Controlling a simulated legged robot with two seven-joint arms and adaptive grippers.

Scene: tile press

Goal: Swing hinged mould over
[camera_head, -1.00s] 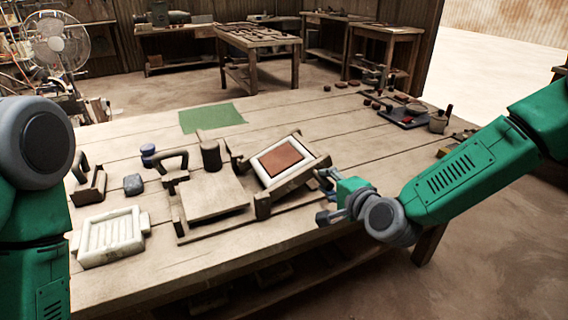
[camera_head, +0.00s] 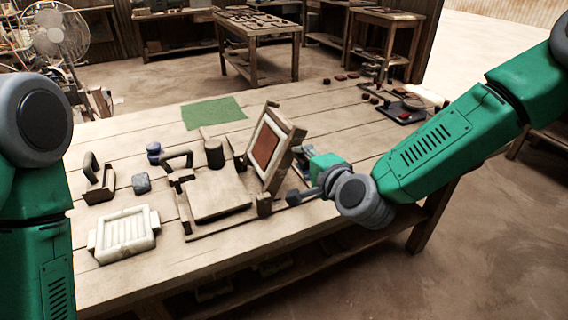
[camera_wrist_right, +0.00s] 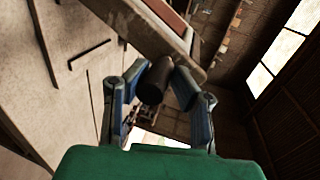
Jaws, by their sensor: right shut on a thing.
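The hinged mould (camera_head: 284,138) is a wooden frame with a white inner border and a red-brown tile (camera_head: 265,141) in it. In the head view it is tilted up steeply on the right side of the wooden press base (camera_head: 217,195). My right gripper (camera_head: 304,180) is at the mould's right side. In the right wrist view, the fingers (camera_wrist_right: 160,85) are shut on a dark round handle (camera_wrist_right: 156,80) below the mould frame's edge. The flat bed of the base lies bare to the left of the mould. My left arm shows at the left edge, but its gripper is out of view.
A white slatted tray (camera_head: 125,234) lies at the front left of the table. A blue-grey block (camera_head: 141,183), a dark handled tool (camera_head: 97,180) and a green mat (camera_head: 213,112) lie behind it. A dark tray with small items (camera_head: 405,112) is at the back right.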

